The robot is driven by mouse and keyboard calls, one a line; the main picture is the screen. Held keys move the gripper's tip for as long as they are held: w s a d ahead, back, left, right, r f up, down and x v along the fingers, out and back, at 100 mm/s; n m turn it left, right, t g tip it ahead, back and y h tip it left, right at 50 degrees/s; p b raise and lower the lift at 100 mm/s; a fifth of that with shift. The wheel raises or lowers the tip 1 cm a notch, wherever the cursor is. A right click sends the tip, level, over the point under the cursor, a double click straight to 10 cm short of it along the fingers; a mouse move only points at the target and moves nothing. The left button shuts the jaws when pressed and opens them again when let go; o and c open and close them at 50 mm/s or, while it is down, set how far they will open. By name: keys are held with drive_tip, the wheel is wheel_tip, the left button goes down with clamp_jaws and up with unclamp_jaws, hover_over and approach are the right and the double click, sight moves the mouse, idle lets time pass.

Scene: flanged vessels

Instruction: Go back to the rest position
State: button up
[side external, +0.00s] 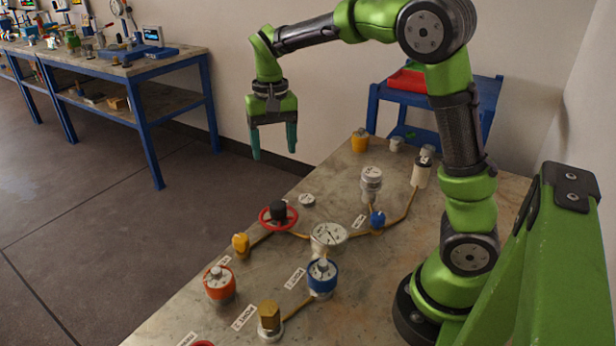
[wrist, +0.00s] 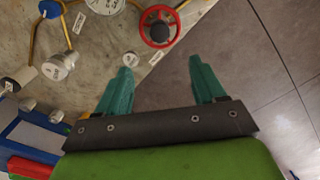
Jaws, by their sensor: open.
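My gripper (side external: 273,140) is raised above the far edge of the table, pointing down, with its two teal fingers apart and nothing between them. In the wrist view my gripper (wrist: 160,82) is also open and empty, with the table edge and the floor below it. On the grey table (side external: 336,183) stand an orange-red vessel (side external: 219,285) and a blue vessel (side external: 322,278), each with a pale top. A red handwheel (side external: 278,216) with a black hub is on the pipework; it also shows in the wrist view (wrist: 159,27).
A round gauge (side external: 328,237), a blue valve (side external: 377,220), a yellow fitting (side external: 240,244) and a brass hex piece (side external: 269,315) are on the table. A white cylinder (side external: 371,184) stands farther back. A blue stand holds a red tray (side external: 407,80). The air around my gripper is clear.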

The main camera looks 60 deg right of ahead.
drive_tip(key=shift+r, duration=0.55)
drive_tip(key=s+a+r+n+t+y, duration=0.1)
drive_tip(key=s+a+n+t, duration=0.1)
drive_tip(key=s, duration=0.6)
drive_tip(key=s+a+r+n+t+y, duration=0.1)
drive_tip(key=s+a+t, duration=0.4)
drive_tip(key=s, duration=0.4)
drive_tip(key=shift+a+r+n, duration=0.25)
drive_tip(key=shift+a+n, duration=0.15)
drive_tip(key=shift+a, duration=0.25)
